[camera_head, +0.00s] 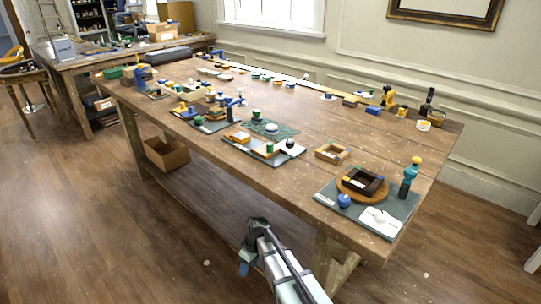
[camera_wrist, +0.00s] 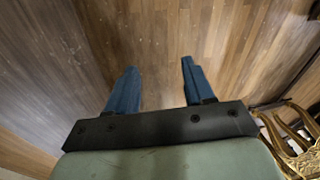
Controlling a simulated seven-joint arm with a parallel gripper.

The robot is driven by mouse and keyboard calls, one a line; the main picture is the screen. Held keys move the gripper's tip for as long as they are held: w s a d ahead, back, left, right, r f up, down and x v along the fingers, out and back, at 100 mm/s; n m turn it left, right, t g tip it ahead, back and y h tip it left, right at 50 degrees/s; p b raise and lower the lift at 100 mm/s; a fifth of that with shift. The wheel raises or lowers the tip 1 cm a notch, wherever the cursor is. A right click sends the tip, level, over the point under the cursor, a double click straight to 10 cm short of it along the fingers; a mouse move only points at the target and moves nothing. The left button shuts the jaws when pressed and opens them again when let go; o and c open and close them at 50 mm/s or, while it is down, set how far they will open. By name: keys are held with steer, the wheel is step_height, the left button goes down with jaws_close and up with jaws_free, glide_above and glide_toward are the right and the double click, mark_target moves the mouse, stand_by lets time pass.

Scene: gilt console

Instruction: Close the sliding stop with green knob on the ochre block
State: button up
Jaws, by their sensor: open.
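The block is not in the wrist view.
The wooden table (camera_head: 330,110) carries several boards with small objects. A wooden frame (camera_head: 332,153) and a round board with a dark square frame (camera_head: 362,184) stand to the right. The table's front edge lies between my gripper and the block. Gilt furniture (camera_wrist: 296,140) shows at the wrist view's lower right.

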steer(key=w+a+r+n+t+y, duration=0.1)
steer(key=w+a+r+n, duration=0.1)
steer(key=w+a+r, duration=0.6)
steer(key=w+a+r+n, duration=0.1)
steer(key=a+r+n, duration=0.15)
steer(key=r, duration=0.95)
steer(key=w+a+r+n+t+y, duration=0.1)
steer(key=w+a+r+n, duration=0.1)
steer(key=w+a+r, duration=0.65)
step_height(320, 180, up, 25)
steer(key=m+g+h, duration=0.1)
steer(key=m+h, duration=0.3)
steer(key=m, duration=0.1)
glide_above(270, 144)
step_height(270, 144, down, 13)
steer(key=shift+f, duration=0.2)
steer(key=shift+c, duration=0.2)
steer(key=shift+s, duration=0.1)
jaws_close()
